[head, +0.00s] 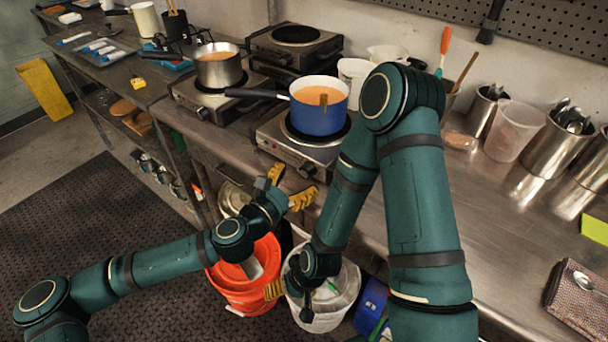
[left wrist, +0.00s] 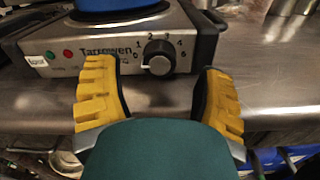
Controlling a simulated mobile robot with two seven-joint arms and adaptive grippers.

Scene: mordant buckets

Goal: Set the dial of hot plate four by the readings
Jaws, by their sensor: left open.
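A steel hot plate (head: 300,150) stands at the counter's front edge under a blue pot (head: 318,115) of orange liquid. In the left wrist view its front panel (left wrist: 105,50) reads "Tarrowen", with a black dial (left wrist: 159,57), numbers around it, and green and red lamps at left. The small tag at far left is too blurred to read, so I cannot tell the plate's number. My left gripper (head: 288,186) is open and empty before the panel, its yellow fingers (left wrist: 160,98) either side of the dial, apart from it. My right gripper (head: 275,289) is low by the buckets, mostly hidden.
Another hot plate (head: 195,98) with a steel pot (head: 218,69) stands to the left; stacked plates (head: 294,45) are behind. The blue pot's black handle (head: 255,93) points left. An orange bucket (head: 240,290) and a white bucket (head: 345,300) stand below. Steel containers (head: 548,150) line the right.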

